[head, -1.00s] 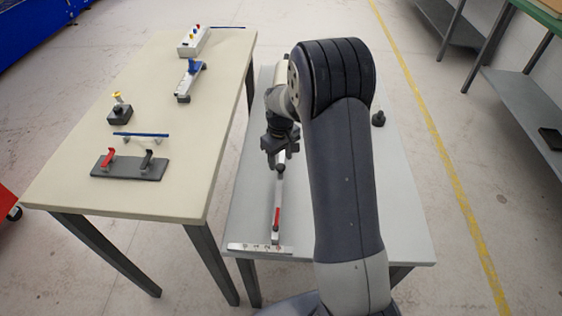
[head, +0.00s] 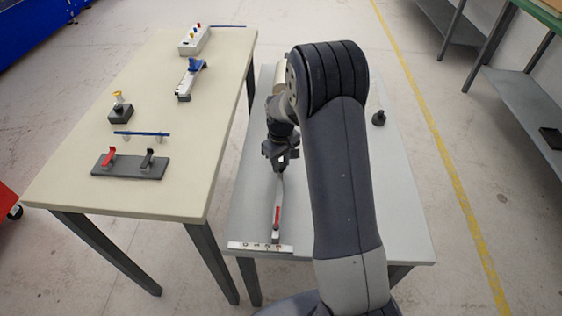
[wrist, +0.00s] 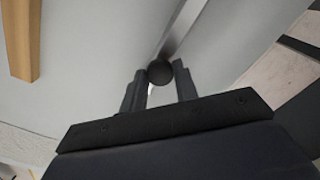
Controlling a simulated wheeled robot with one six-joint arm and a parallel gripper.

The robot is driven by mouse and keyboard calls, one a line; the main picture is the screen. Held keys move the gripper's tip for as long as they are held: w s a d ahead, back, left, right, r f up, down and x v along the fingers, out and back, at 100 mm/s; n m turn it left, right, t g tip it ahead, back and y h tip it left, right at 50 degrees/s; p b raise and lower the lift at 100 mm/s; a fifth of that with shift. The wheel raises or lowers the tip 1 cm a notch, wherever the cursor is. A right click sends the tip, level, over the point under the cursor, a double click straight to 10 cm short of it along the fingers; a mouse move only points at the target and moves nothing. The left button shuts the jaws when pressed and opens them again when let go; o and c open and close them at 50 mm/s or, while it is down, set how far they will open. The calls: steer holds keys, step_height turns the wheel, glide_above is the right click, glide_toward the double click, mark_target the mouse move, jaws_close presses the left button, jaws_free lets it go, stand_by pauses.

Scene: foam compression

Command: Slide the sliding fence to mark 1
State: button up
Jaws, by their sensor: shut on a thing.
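The sliding fence (head: 279,190) is a thin light metal bar on the grey table, running toward the front edge with a red part (head: 277,217) near its front end. That end is by a pale strip of marks (head: 258,247), whose labels are too small to read. My gripper (head: 281,160) is over the bar's far part. In the wrist view, my gripper (wrist: 160,82) is shut on the fence's round black knob (wrist: 160,72), with a finger on each side. The bar (wrist: 182,32) runs away beyond the knob. In the head view the gripper hides the knob.
A small dark knobbed object (head: 378,118) stands on the grey table, right of my arm. The beige table (head: 75,195) on the left carries a dark base with red and black clips (head: 130,165) and several small devices.

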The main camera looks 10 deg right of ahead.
jaws_close()
steer(key=shift+w+a+b, duration=0.1)
steer(key=shift+w+a, duration=0.25)
steer(key=shift+a, duration=0.6)
steer(key=shift+w+a+b, duration=0.1)
steer(key=shift+w+a, duration=0.2)
steer(key=shift+a, duration=0.7)
steer(key=shift+w+a+b, duration=0.1)
steer(key=shift+w+a, duration=0.25)
steer(key=shift+a, duration=0.6)
steer(key=o, duration=0.8)
jaws_free()
steer(key=shift+o, duration=0.2)
steer(key=shift+r, duration=0.1)
step_height(320, 180, up, 11)
